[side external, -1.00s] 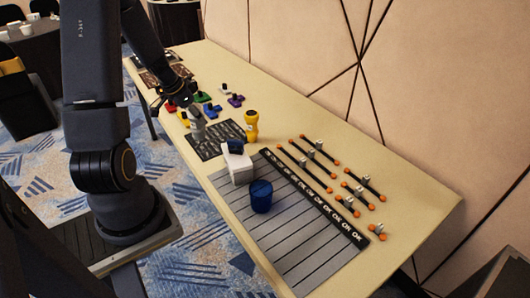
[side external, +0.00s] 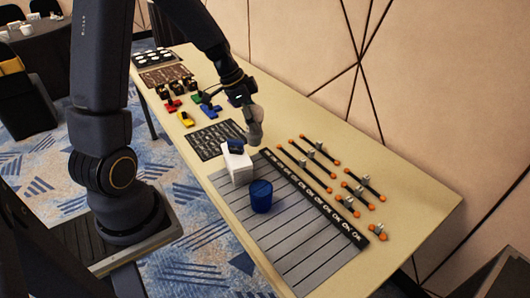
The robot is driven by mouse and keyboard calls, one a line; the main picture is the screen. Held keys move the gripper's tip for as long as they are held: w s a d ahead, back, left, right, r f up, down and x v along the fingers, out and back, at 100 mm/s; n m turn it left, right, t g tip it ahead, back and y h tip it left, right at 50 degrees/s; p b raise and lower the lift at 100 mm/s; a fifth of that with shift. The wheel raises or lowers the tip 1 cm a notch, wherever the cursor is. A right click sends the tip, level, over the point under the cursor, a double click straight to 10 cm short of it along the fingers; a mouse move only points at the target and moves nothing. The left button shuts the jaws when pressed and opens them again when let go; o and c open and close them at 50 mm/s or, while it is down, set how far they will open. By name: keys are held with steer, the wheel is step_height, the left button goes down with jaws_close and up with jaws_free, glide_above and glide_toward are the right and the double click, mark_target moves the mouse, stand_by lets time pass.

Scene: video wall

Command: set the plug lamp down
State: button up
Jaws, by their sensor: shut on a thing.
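My gripper (side external: 254,128) is at the end of the arm, pointing down, low over the table behind the white box. It is shut on the plug lamp. At this size and angle I cannot make out the lamp's outline apart from the pale grey end of the gripper. I cannot tell whether the lamp touches the tabletop.
A white box (side external: 238,170) with a dark blue piece (side external: 237,146) on top and a blue cup (side external: 261,197) stand in front. A striped grey mat (side external: 285,250) and several orange-tipped rods (side external: 310,165) lie right. Coloured pieces (side external: 210,111) and a dark mat (side external: 215,140) lie left.

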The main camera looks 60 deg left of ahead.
steer(key=s+d+m+g+h, duration=0.25)
steer(key=d+m, duration=0.65)
steer(key=d, duration=1.6)
steer(key=shift+m+g, duration=0.25)
steer(key=shift+m, duration=0.05)
steer(key=f, duration=1.7)
steer(key=shift+w, duration=0.25)
steer(key=shift+f+y, duration=0.25)
steer(key=shift+f, duration=0.05)
steer(key=o, duration=1.2)
steer(key=shift+f, duration=0.1)
